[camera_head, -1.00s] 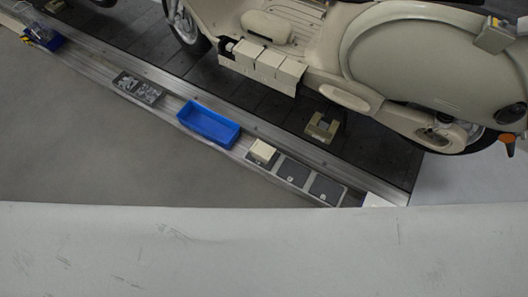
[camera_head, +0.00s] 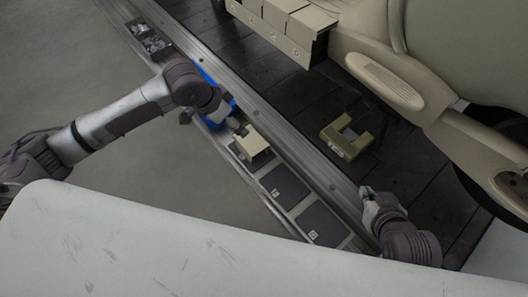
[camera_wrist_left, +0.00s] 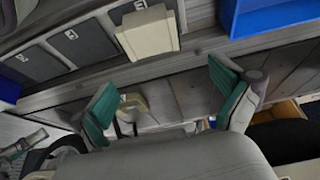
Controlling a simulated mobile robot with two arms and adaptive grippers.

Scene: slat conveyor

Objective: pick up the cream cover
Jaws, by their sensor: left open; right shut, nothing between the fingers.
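The cream cover (camera_head: 254,144) is a small block on a dark square pad in the ledge row beside the conveyor. In the left wrist view the cover (camera_wrist_left: 147,32) lies at the top, beyond the fingers and left of their middle. My left gripper (camera_head: 214,120) is over the blue bin, just up and left of the cover. Its teal-lined fingers (camera_wrist_left: 168,92) are apart with nothing held, and the cover is not between them. My right gripper (camera_head: 367,192) is shut and empty over the conveyor's near edge, well right of the cover.
The blue bin (camera_head: 206,78) stands beside the cover, partly hidden by my left arm. Dark pads (camera_head: 285,186) continue the row. A U-shaped cream part (camera_head: 347,136) lies on the slat conveyor (camera_head: 305,105).

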